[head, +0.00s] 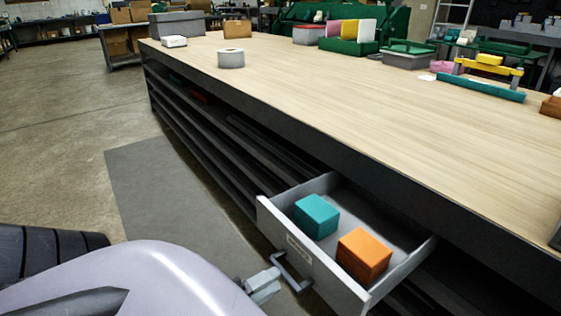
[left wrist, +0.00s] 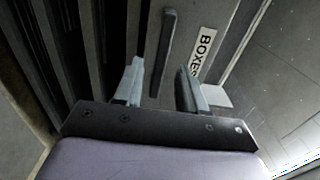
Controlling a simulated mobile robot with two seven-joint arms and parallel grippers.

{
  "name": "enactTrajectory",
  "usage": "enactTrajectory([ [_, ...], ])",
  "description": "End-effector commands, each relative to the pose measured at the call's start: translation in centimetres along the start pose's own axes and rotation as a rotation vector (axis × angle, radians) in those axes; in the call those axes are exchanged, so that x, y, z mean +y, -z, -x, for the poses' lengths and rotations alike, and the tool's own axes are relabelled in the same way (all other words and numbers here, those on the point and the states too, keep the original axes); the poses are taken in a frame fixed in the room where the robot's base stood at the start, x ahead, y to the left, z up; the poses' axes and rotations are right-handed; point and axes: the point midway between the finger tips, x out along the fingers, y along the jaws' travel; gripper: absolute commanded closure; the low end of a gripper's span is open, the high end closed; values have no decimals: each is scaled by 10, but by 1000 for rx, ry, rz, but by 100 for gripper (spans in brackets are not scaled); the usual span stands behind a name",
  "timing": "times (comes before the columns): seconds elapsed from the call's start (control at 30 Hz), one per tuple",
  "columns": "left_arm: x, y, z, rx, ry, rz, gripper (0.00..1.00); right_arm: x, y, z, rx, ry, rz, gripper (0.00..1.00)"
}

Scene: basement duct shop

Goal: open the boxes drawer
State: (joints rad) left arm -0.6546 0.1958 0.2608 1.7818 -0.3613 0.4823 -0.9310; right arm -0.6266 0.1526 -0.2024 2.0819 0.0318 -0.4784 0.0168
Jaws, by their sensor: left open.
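The boxes drawer (head: 352,291) is pulled out from under the long workbench, and its inside shows. A teal box (head: 317,216) and an orange box (head: 364,254) sit in it. Its dark bar handle (head: 290,272) is on the grey front, below a small label. In the left wrist view the handle (left wrist: 166,45) stands beside the label reading "BOXES" (left wrist: 202,54), partly cut off. My left gripper (head: 266,285) is open at the handle. In the left wrist view the handle lies between its two fingers; I cannot tell whether they touch it. My right gripper is not in view.
The workbench (head: 400,110) has open dark shelves below. A tape-like roll (head: 231,59), bins and a yellow-and-teal tool (head: 488,75) stand on its top. A grey mat (head: 160,190) lies on the floor along it. The floor at the left is clear.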

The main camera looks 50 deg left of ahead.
Motion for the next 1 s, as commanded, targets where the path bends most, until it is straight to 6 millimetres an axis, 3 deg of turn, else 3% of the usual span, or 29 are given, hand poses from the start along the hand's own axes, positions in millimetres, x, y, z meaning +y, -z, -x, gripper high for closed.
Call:
enactTrajectory([
  [0.1,0,0,17,-1,-1,0,60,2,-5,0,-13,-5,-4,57],
  [0.3,0,0,28,0,1,0,60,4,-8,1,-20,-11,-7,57],
  [1.0,0,0,28,0,1,0,60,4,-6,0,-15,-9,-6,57],
])
